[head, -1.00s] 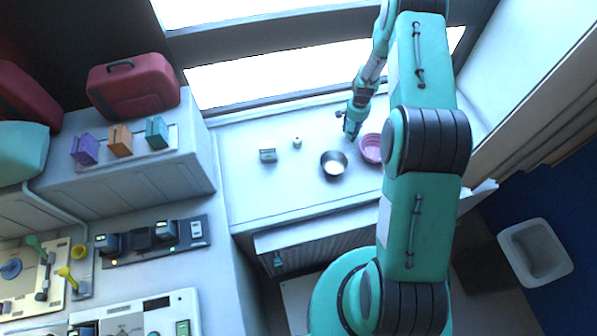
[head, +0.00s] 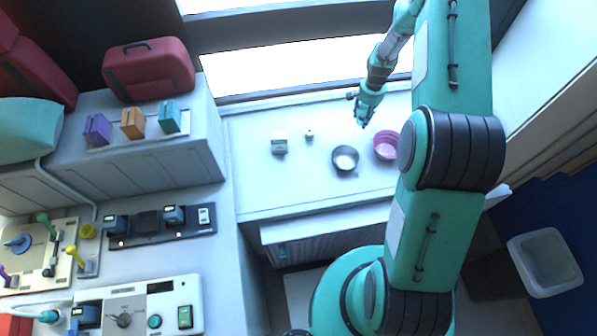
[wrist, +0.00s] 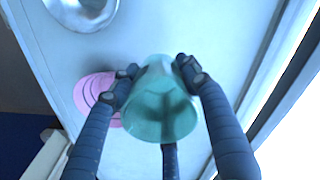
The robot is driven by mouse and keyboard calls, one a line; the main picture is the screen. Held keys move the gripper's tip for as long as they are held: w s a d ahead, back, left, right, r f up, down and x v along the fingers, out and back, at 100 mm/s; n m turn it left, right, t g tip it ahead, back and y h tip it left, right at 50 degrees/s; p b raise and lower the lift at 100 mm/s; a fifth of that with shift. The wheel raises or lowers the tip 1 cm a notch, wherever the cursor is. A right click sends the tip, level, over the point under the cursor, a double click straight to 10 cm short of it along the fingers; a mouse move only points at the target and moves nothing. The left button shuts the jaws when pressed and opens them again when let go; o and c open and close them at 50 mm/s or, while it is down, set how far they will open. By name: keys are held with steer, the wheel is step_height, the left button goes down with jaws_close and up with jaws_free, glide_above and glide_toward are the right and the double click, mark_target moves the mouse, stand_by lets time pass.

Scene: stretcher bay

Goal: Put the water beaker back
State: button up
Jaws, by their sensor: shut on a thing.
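My gripper (head: 364,118) is above the white counter, behind the two bowls in the head view. In the wrist view my gripper (wrist: 158,78) is shut on a teal see-through beaker (wrist: 160,115), with fingers on both sides of it. The beaker's wide round end faces the wrist camera. I cannot tell whether it holds water. In the head view the beaker cannot be told apart from my teal hand.
A metal bowl (head: 345,158) and a pink bowl (head: 386,146) stand on the counter (head: 270,190). A small box (head: 279,144) and a tiny jar (head: 309,133) are left of them. The window ledge runs behind. The counter's left part is clear.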

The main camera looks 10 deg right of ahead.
steer(key=s+a+r+b, duration=0.1)
steer(key=s+a+b, duration=0.5)
steer(key=s+a, duration=0.4)
steer(key=s+a+b, duration=0.5)
steer(key=s+a, duration=0.3)
steer(key=a, duration=0.5)
steer(key=s+a+f+b, duration=0.2)
steer(key=s+a+b, duration=0.25)
steer(key=s, duration=0.65)
steer(key=shift+w+a+f, duration=0.15)
steer(key=shift+w+f, duration=0.05)
steer(key=shift+f, duration=0.95)
steer(key=shift+w+a+f, duration=0.1)
steer(key=shift+w+f, duration=0.05)
steer(key=shift+f, duration=0.95)
glide_above(299, 171)
steer(key=shift+w+a+f, duration=0.1)
steer(key=shift+w+f, duration=0.05)
steer(key=shift+f, duration=0.55)
steer(key=shift+f, duration=1.75)
